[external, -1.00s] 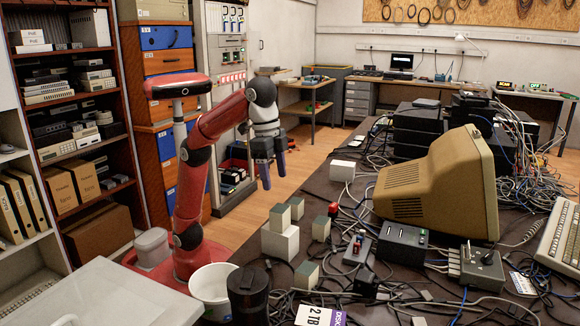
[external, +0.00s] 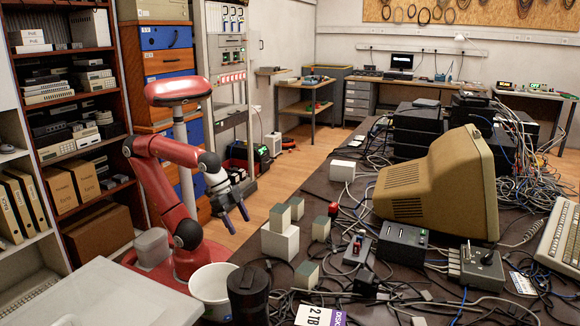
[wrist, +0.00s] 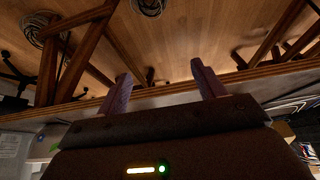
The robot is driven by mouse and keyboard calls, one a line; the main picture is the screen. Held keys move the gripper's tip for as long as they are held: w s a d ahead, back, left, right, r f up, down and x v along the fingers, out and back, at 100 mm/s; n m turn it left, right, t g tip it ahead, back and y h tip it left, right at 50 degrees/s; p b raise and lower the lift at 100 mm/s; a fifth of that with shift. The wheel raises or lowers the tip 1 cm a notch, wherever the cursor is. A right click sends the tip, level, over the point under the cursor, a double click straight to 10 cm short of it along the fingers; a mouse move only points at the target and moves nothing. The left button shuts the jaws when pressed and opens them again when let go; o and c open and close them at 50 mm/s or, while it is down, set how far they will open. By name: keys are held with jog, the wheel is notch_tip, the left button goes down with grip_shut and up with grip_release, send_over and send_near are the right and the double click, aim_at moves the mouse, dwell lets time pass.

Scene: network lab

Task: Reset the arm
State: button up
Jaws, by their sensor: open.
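My gripper (external: 236,218) is at the end of my red arm, in the external view left of the table's edge. Its fingers point down and to the right, over the floor. In the wrist view my gripper (wrist: 160,90) shows its two fingers apart with nothing between them. My arm is folded back close to my red base, with the elbow raised at the left.
The dark table (external: 335,200) at the right holds green-topped white blocks (external: 280,240), a beige monitor (external: 430,190) and many cables. A white bucket (external: 212,290) and a black bin (external: 248,295) stand near my base. Shelves (external: 75,120) are at the left.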

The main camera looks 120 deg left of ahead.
jog(key=f, duration=0.1)
jog(key=s+f, duration=0.2)
jog(key=shift+a+f, duration=0.2)
jog(key=shift+f, duration=0.15)
